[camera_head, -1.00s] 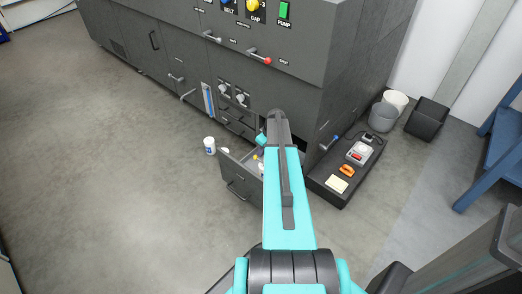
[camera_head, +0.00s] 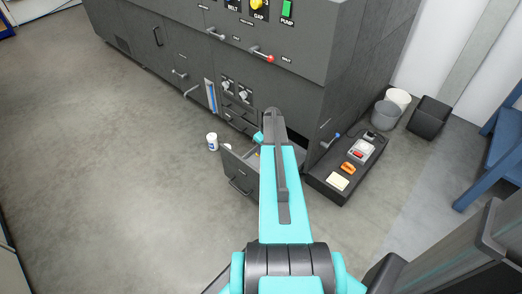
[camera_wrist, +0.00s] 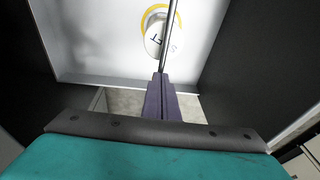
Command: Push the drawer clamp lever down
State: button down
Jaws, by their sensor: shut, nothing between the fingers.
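A lever with a blue tip (camera_head: 335,134) sticks out from the side face of the dark machine, right of my arm; I cannot read its label, so I cannot confirm it is the drawer clamp lever. A dark drawer (camera_head: 239,176) stands open low on the machine front, partly hidden behind my arm. My gripper's fingers are hidden in the head view. In the wrist view my gripper (camera_wrist: 160,88) is shut and empty, pointing into a pale-bottomed space between dark walls. A thin metal rod (camera_wrist: 167,38) shows just beyond the fingertips; contact cannot be told.
A white disc with a yellow rim (camera_wrist: 155,38) lies beyond the fingers. A black tray (camera_head: 325,188) with small items stands right of the drawer. A white container (camera_head: 212,142) stands on the floor at left. Bins (camera_head: 385,114) and a blue frame (camera_head: 490,150) are at right. The left floor is clear.

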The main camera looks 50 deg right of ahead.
jog(key=shift+s+d+r, duration=0.1)
jog(key=shift+r, duration=0.05)
jog(key=shift+r+p, duration=0.45)
jog(key=shift+r, duration=0.15)
jog(key=shift+r, duration=0.1)
jog(key=shift+r+p, duration=0.35)
jog(key=shift+r, duration=0.1)
jog(key=w+p+v, duration=0.1)
jog(key=p+v, duration=0.2)
jog(key=v, duration=0.9)
jog(key=shift+d+r, duration=0.3)
jog(key=shift+r, duration=0.2)
jog(key=shift+w, duration=0.1)
